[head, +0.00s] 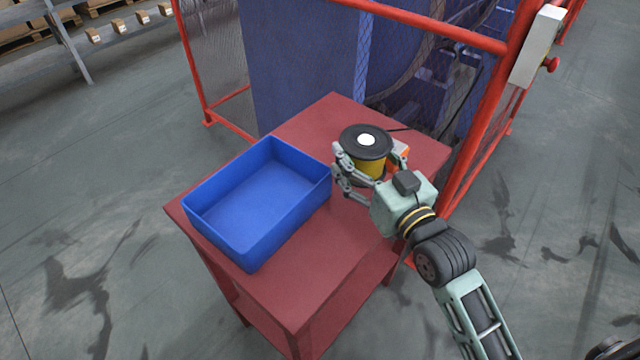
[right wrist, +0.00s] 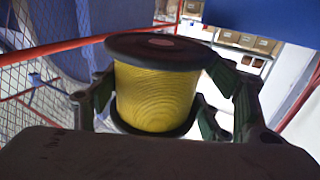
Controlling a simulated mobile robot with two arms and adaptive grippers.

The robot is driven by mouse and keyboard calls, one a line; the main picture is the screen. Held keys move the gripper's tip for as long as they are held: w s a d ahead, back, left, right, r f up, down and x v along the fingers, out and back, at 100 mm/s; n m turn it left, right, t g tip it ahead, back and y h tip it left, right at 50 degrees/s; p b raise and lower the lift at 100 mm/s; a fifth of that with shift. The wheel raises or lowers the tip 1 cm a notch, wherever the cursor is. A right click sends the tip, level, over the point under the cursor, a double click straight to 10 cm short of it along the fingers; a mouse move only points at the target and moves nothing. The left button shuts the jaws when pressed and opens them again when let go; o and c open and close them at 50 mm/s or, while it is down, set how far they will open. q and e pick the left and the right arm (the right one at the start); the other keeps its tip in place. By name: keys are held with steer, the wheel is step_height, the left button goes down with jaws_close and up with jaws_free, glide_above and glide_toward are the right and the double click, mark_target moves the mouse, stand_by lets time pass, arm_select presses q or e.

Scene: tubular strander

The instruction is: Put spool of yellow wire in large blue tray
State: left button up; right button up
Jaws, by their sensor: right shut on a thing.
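The spool of yellow wire (head: 369,166) has black end flanges and a white centre on top. It is upright in my right gripper (head: 362,178), whose fingers are shut around its sides. It also fills the middle of the right wrist view (right wrist: 155,95), between the fingers. In the head view the spool appears over the back right part of the red table; its height above the top is hard to tell. The large blue tray (head: 305,196) stands on the table to the left of the spool and looks empty. My left gripper is not in view.
The red table (head: 318,262) has bare top in front and behind the tray. A red fence frame (head: 430,25) with mesh and a blue machine stands close behind the table.

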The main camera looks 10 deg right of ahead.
steer(key=shift+w+d+f, duration=0.15)
steer(key=shift+f, duration=0.5)
steer(key=shift+w+d+f, duration=0.1)
steer(key=shift+w+f, duration=0.05)
steer(key=shift+f, duration=0.45)
step_height(320, 180, down, 6)
steer(key=shift+f+b, duration=0.2)
steer(key=shift+b, duration=0.2)
steer(key=shift+f, duration=0.4)
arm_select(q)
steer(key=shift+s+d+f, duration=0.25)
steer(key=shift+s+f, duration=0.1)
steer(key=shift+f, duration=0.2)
arm_select(e)
steer(key=shift+f, duration=0.1)
steer(key=o, duration=1.2)
steer(key=shift+s+f, duration=0.1)
steer(key=shift+f, duration=0.15)
steer(key=o, duration=0.5)
steer(key=shift+r, duration=0.1)
steer(key=shift+c, duration=0.2)
